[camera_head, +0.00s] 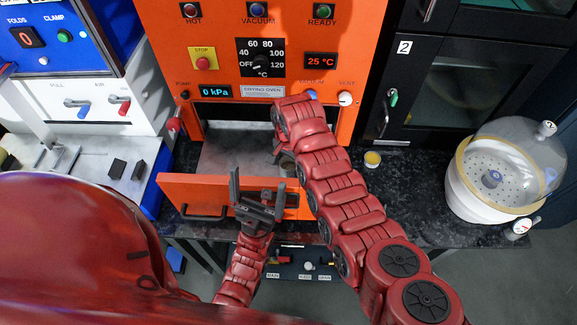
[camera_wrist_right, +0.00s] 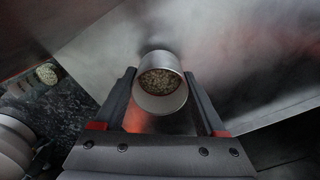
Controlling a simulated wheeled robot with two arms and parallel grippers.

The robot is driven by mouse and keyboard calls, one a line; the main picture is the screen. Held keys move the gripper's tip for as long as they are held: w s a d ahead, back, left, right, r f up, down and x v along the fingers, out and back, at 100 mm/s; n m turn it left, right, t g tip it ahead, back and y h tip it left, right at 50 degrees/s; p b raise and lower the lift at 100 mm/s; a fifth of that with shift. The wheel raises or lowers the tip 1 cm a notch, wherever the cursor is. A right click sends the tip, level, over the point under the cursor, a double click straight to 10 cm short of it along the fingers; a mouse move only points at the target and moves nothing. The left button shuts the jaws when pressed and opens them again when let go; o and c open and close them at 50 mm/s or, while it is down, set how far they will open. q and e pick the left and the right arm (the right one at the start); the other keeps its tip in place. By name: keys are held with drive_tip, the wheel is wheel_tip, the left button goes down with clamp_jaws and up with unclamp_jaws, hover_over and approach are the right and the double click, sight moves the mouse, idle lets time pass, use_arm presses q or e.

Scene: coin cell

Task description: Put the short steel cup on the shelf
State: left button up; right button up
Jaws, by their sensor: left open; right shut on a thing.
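The short steel cup (camera_wrist_right: 161,86) holds brownish grains and sits between the fingers of my right gripper (camera_wrist_right: 161,92), which is shut on it. A grey metal surface (camera_head: 222,155) shows in the opening; a pale metal surface (camera_wrist_right: 240,60) also lies beyond the cup in the right wrist view. I cannot tell whether the cup touches it. My left gripper (camera_head: 257,190) is open and empty at the lowered oven door.
The orange oven door (camera_head: 185,190) hangs open with a dark handle. A small dish with yellow contents (camera_head: 372,159) stands on the dark counter right of my arm. A white vessel with a clear dome (camera_head: 475,200) is farther right. A blue-and-white press (camera_head: 75,130) stands left.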

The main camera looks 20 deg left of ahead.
sight(289, 162)
drive_tip(key=shift+f, duration=0.9)
drive_tip(key=shift+f, duration=0.2)
drive_tip(key=o, duration=1.4)
drive_tip(key=shift+r, duration=0.2)
wheel_tip(289, 162, up, 8)
drive_tip(key=b, duration=0.2)
drive_tip(key=shift+w+f+b, duration=0.1)
drive_tip(key=shift+f+b, duration=0.05)
drive_tip(key=shift+b, duration=0.25)
wheel_tip(289, 162, up, 3)
drive_tip(key=shift+f+p, duration=0.2)
drive_tip(key=shift+p, duration=0.25)
drive_tip(key=shift+r+p, duration=0.5)
drive_tip(key=shift+r, duration=0.3)
